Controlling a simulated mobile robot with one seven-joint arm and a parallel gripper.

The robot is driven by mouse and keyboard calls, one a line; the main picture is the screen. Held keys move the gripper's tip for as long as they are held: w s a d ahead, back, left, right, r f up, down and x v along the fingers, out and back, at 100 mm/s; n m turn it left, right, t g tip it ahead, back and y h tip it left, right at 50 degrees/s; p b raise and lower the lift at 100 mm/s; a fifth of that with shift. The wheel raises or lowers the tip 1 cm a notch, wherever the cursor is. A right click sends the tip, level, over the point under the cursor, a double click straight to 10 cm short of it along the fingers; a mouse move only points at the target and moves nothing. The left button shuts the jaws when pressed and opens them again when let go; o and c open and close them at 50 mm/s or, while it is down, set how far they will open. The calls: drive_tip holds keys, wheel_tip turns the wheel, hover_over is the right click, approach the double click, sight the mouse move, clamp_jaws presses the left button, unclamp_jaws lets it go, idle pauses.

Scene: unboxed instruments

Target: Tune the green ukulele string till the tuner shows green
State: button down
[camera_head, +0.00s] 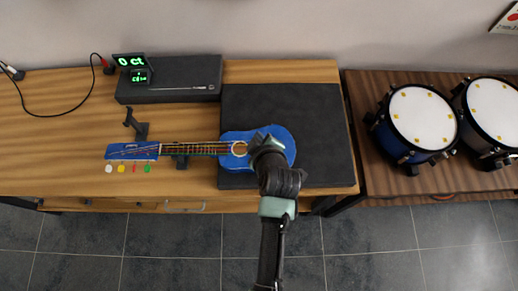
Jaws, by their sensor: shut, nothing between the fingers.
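A blue ukulele (283,136) lies on a wooden table, its body on a dark mat and its neck pointing left. Its blue headstock (131,151) has white, yellow, red and green pegs along the near side; the green peg (147,168) is the rightmost. The strings are too small to tell apart clearly. A tuner display (130,61) with lit green characters stands at the back left; its text is hard to read. My gripper (262,143) is shut and empty over the ukulele's body, beside the sound hole, and hides part of the body.
A black case (186,78) stands behind the neck. Dark stands (140,131) are near the headstock. A cable (45,115) loops on the table's left. Blue drums (422,118) stand on another table at right. The dark mat (325,130) is bare right of the ukulele.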

drive_tip(key=shift+f, duration=0.1)
wheel_tip(320, 180, down, 9)
drive_tip(key=b, duration=0.7)
drive_tip(key=shift+r+b, duration=0.2)
drive_tip(key=shift+b, duration=0.1)
idle(1.7)
drive_tip(key=shift+f+b, duration=0.35)
drive_tip(key=shift+f, duration=0.1)
drive_tip(key=shift+f+b, duration=0.3)
idle(0.4)
drive_tip(key=shift+r, duration=0.1)
drive_tip(key=shift+r+p, duration=0.65)
drive_tip(key=shift+r, duration=0.1)
drive_tip(key=shift+r+p, duration=2.15)
drive_tip(key=shift+r, duration=0.25)
